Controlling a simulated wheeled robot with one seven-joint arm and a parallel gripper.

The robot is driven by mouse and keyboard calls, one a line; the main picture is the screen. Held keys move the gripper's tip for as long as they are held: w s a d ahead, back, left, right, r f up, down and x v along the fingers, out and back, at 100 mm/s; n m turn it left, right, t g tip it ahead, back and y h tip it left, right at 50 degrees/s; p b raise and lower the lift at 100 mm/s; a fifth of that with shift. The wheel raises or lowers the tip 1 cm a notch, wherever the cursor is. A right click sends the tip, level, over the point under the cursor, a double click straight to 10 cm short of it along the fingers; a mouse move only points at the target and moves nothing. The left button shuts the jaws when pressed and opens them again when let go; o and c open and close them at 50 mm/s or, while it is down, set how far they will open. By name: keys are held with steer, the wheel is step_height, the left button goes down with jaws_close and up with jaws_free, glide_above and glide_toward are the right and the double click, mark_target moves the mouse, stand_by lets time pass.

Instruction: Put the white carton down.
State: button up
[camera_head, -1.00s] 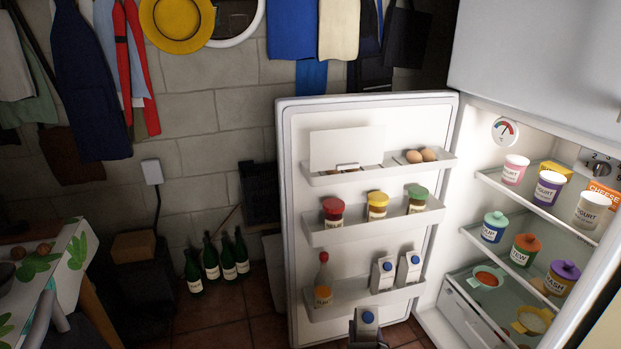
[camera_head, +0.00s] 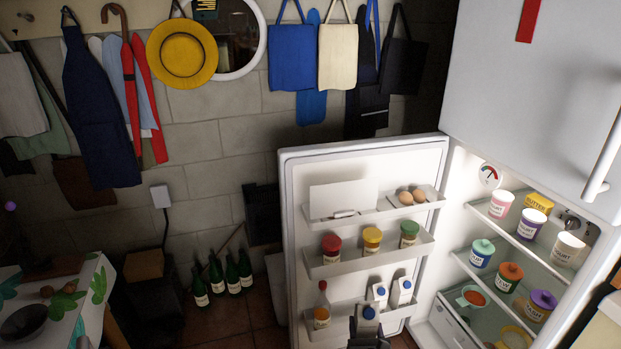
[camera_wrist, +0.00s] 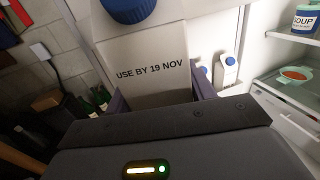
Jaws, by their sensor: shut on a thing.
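The white carton (camera_head: 366,325) with a blue cap is held by my gripper (camera_head: 369,341) at the bottom of the head view, in front of the open fridge door. In the wrist view the carton (camera_wrist: 150,65) reads "USE BY 19 NOV" and stands between my two fingers (camera_wrist: 160,97), which are shut on it. Its lower part is hidden by my gripper. Whether it touches the door's bottom shelf (camera_head: 338,324) cannot be told. Two similar cartons with blue caps, a left one (camera_head: 378,294) and a right one (camera_head: 400,293), stand on that shelf.
A red-capped bottle (camera_head: 321,308) stands on the bottom door shelf, left of the cartons. Jars and eggs fill the upper door shelves. The fridge interior (camera_head: 455,262) holds several tubs. Dark bottles (camera_head: 217,277) stand on the floor; a table (camera_head: 85,312) is at the left.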

step_height(320, 180, up, 20)
steer(key=s+p, duration=0.2)
steer(key=p, duration=1.5)
steer(key=shift+f, duration=0.25)
steer(key=shift+d, duration=0.1)
steer(key=w+d+r+m+g+h, duration=0.1)
steer(key=w+d+r+m+h, duration=0.2)
steer(key=d+r, duration=0.6)
steer(key=w+d+r+m+g+h+p, duration=0.1)
steer(key=w+d+r+h, duration=0.4)
steer(key=r, duration=0.9)
steer(key=d+m+g+h, duration=0.1)
steer(key=d+m+h, duration=0.1)
steer(key=d, duration=0.1)
steer(key=shift+w+d+r+m+p, duration=0.2)
steer(key=shift+d+m+p, duration=0.1)
steer(key=shift+d+m, duration=0.1)
steer(key=shift+a, duration=0.15)
